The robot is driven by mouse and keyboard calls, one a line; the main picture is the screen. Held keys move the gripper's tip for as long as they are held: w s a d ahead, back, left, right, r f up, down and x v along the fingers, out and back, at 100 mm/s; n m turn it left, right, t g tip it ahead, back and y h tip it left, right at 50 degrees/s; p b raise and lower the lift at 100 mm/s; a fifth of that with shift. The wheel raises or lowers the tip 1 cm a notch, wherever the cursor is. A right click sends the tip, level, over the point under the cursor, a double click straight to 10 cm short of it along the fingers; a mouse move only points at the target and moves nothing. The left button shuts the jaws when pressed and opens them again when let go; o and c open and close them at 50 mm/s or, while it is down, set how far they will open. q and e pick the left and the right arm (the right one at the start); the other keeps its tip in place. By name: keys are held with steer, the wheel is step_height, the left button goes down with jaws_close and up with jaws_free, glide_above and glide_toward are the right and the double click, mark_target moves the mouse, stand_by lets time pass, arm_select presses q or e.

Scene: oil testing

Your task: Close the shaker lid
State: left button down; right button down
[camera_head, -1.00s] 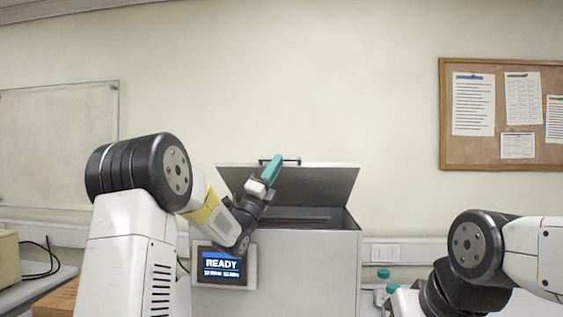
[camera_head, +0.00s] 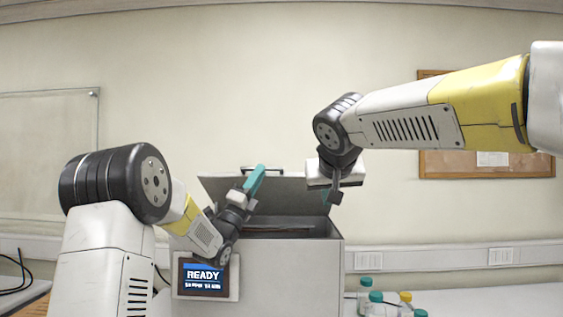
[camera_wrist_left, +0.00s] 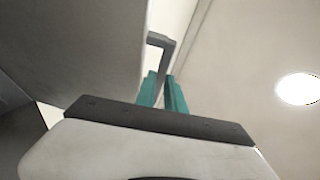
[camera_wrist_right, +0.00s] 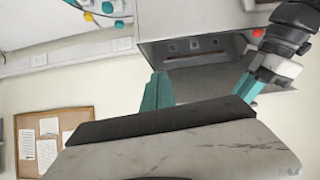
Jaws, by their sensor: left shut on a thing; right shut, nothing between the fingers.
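The grey shaker (camera_head: 295,270) stands in the middle of the head view, with a lit READY screen on its front. Its lid (camera_head: 295,195) is open and tilted up at the back, so the dark inside shows. A handle (camera_head: 279,169) is at the lid's top edge. My left gripper (camera_head: 257,178) is at the handle; in the left wrist view its teal fingers are shut on the handle (camera_wrist_left: 165,42). My right gripper (camera_head: 327,196) is shut and empty, in front of the lid's right side. The right wrist view shows the shaker's open inside (camera_wrist_right: 200,50).
Several bottles with teal and yellow caps (camera_head: 375,298) stand on the bench right of the shaker. A cork board (camera_head: 450,165) hangs on the wall at right, partly behind my right arm. A whiteboard (camera_head: 50,150) is at left.

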steer(key=w+a+r+t, duration=0.4)
steer(key=w+a+r, duration=0.4)
steer(key=a+r, duration=0.4)
glide_above(282, 168)
steer(key=w, duration=0.1)
steer(key=shift+w+f+m, duration=0.15)
steer(key=shift+f+m, duration=0.15)
steer(key=shift+m, duration=0.1)
arm_select(q)
steer(key=shift+w+f, duration=0.15)
steer(key=shift+f, duration=0.2)
arm_select(e)
steer(key=shift+s+f, duration=1.3)
steer(key=shift+f, duration=0.3)
